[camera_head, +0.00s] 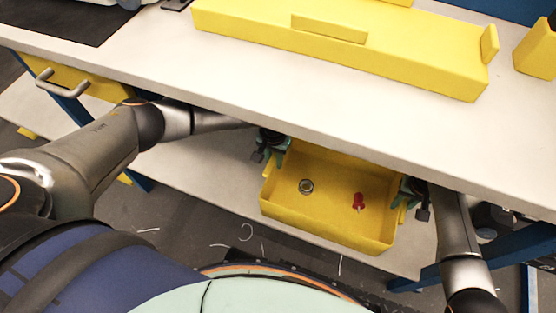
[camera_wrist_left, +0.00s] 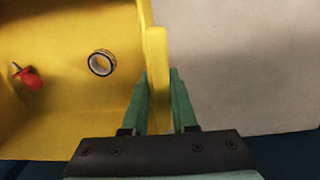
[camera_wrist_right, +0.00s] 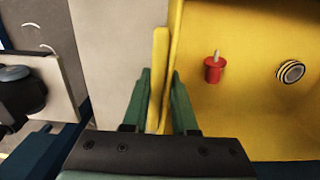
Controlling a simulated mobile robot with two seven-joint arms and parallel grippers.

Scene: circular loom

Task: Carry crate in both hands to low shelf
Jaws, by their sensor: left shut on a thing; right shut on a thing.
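The yellow crate (camera_head: 330,223) is below the worktop's front edge, over the grey low shelf (camera_head: 205,165). I cannot tell if it touches the shelf. It holds a small ring or tape roll (camera_head: 306,186) and a red piece with a pin (camera_head: 358,202). My left gripper (camera_head: 271,145) is shut on the crate's left side, with its green fingers around the yellow handle in the left wrist view (camera_wrist_left: 158,100). My right gripper (camera_head: 409,192) is shut on the right side, fingers around the handle in the right wrist view (camera_wrist_right: 158,100). The worktop hides the crate's back.
The white worktop (camera_head: 180,60) overhangs the crate closely. A long yellow tray (camera_head: 330,45) and another yellow block (camera_head: 537,48) stand on it. A yellow drawer (camera_head: 85,85) with a handle is at left. A blue table leg (camera_head: 515,240) stands at right. Dark floor lies in front.

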